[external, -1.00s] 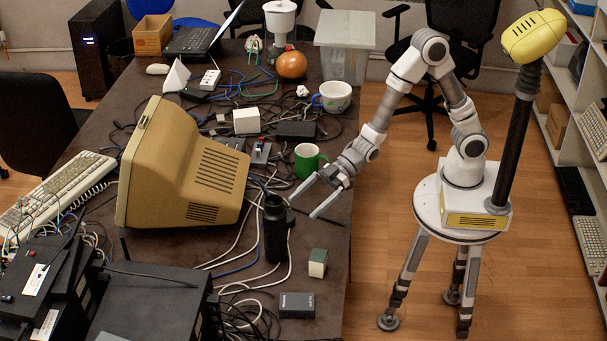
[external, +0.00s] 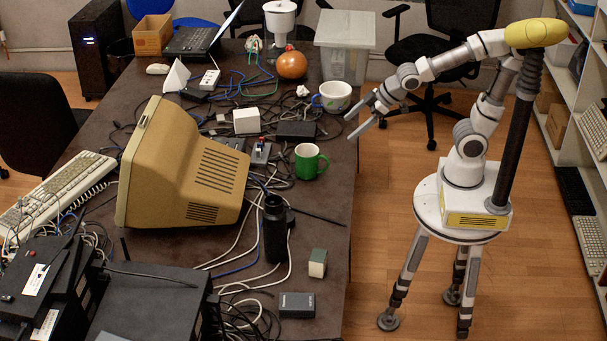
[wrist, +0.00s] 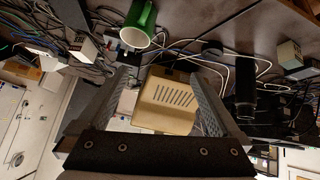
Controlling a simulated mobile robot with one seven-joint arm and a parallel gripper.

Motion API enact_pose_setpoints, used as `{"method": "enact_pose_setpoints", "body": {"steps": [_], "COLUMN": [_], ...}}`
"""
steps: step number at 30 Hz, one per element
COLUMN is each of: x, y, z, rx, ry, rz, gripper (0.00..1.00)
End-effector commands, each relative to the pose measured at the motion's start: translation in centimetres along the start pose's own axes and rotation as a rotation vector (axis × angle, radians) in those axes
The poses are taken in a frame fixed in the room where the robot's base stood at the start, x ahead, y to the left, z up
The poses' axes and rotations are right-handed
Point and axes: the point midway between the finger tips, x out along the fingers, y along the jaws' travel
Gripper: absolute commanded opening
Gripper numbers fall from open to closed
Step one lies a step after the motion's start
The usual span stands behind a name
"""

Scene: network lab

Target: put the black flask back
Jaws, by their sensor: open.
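The black flask (external: 275,228) stands upright on the dark table, right of the beige monitor and near the table's right edge. It also shows in the wrist view (wrist: 245,85), right of my fingers. My gripper (external: 357,122) is open and empty, out past the table's right edge, beside the white and blue cup. It is well apart from the flask. In the wrist view my gripper (wrist: 165,85) has its two fingers spread, with the monitor seen between them.
A green mug (external: 308,161) and a white and blue cup (external: 333,97) stand near the table's right edge. A beige monitor (external: 185,168) fills the middle. A small box (external: 317,263) and a dark grey box (external: 297,305) lie near the flask. Cables cover much of the table (external: 335,190).

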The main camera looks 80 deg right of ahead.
Motion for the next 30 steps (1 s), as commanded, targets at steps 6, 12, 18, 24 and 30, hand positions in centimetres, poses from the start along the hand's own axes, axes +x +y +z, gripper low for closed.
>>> {"method": "enact_pose_setpoints", "body": {"steps": [6, 12, 18, 24, 30], "x": [-6.8, -9.7, -10.3, -10.3, -11.6], "y": [1.9, 1.6, 1.4, 1.5, 1.7], "z": [5.8, 9.3, 10.1, 10.0, 8.9], "rx": [0.145, 0.213, 0.224, 0.223, 0.223], "ry": [-0.129, -0.207, -0.226, -0.225, -0.224], "rz": [0.020, -0.007, -0.016, -0.015, -0.015], "gripper": [1.00, 1.00, 1.00, 1.00, 1.00]}}
